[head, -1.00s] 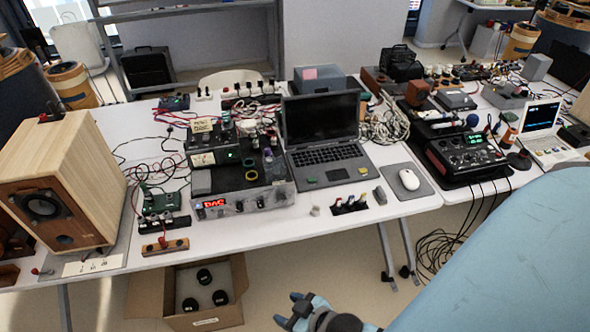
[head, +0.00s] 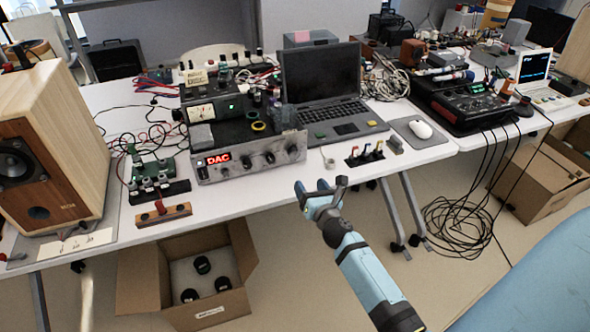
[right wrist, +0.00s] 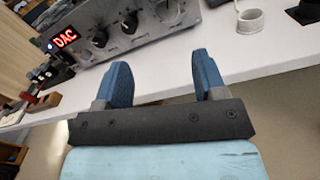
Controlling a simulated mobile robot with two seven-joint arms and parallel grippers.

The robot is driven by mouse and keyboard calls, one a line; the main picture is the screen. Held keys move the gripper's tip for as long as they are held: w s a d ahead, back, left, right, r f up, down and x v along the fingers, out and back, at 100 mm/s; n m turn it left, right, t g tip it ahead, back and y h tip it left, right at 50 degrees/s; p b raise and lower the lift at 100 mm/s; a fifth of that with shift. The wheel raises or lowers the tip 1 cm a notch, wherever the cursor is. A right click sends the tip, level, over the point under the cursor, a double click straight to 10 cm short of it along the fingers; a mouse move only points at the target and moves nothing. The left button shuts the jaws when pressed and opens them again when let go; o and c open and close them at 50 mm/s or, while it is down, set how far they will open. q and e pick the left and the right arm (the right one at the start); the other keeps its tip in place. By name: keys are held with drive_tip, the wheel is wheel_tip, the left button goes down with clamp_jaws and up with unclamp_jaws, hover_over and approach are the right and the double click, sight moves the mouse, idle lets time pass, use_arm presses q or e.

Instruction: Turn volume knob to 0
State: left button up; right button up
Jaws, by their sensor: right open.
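A silver amplifier (head: 236,166) with a red "DAC" display (head: 217,159) stands near the table's front edge. Its front carries several dark knobs, with a large knob (head: 292,149) at the right end; labels are too small to read. My left gripper is not in view.
A wooden speaker (head: 55,150) stands left. A laptop (head: 325,95), a small white ring-shaped item (head: 330,164) and a row of coloured switches (head: 366,155) are right of the amplifier. An open cardboard box (head: 140,280) sits on the floor. The space before the amplifier is clear.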

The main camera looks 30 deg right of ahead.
sight(295, 156)
drive_tip(key=shift+m+h, duration=0.3)
drive_tip(key=shift+m, duration=0.6)
drive_tip(key=x, duration=0.4)
drive_tip(key=b+x, duration=0.1)
drive_tip(key=x, duration=0.8)
drive_tip(key=shift+d+f+b, duration=0.3)
drive_tip(key=shift+f, duration=0.1)
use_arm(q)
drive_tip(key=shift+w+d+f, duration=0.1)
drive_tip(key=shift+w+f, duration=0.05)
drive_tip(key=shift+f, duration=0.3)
use_arm(e)
drive_tip(key=shift+w+d+r, duration=0.1)
drive_tip(key=shift+w+d, duration=0.1)
drive_tip(key=shift+w, duration=0.5)
drive_tip(key=shift+c, duration=0.4)
drive_tip(key=c, duration=0.8)
drive_tip(key=shift+c, duration=0.2)
